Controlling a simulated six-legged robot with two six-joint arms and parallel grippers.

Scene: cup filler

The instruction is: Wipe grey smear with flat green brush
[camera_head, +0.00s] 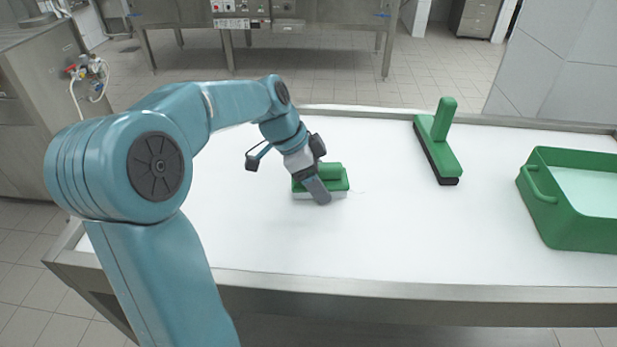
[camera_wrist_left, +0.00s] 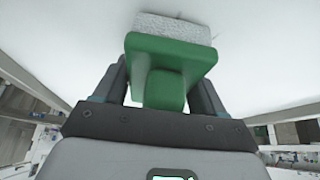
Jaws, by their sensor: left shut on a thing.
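The flat green brush (camera_head: 338,184) has a green back and handle and a pale underside, and it sits low at the table surface. In the left wrist view the brush (camera_wrist_left: 170,52) shows its green plate, its handle between the fingers and its pale speckled pad at the far side. My left gripper (camera_head: 318,187) is shut on the handle, tilted down from above. Whether the pad touches the table is hard to tell. I see no clear grey smear; only faint marks show just right of the brush, and part of the table is hidden under it. My right gripper is out of view.
The white table (camera_head: 290,240) is mostly clear. A green brush with an upright handle and black edge (camera_head: 440,147) stands to the right. A green tub (camera_head: 575,232) with pale contents is at the right edge. A metal rim borders the table.

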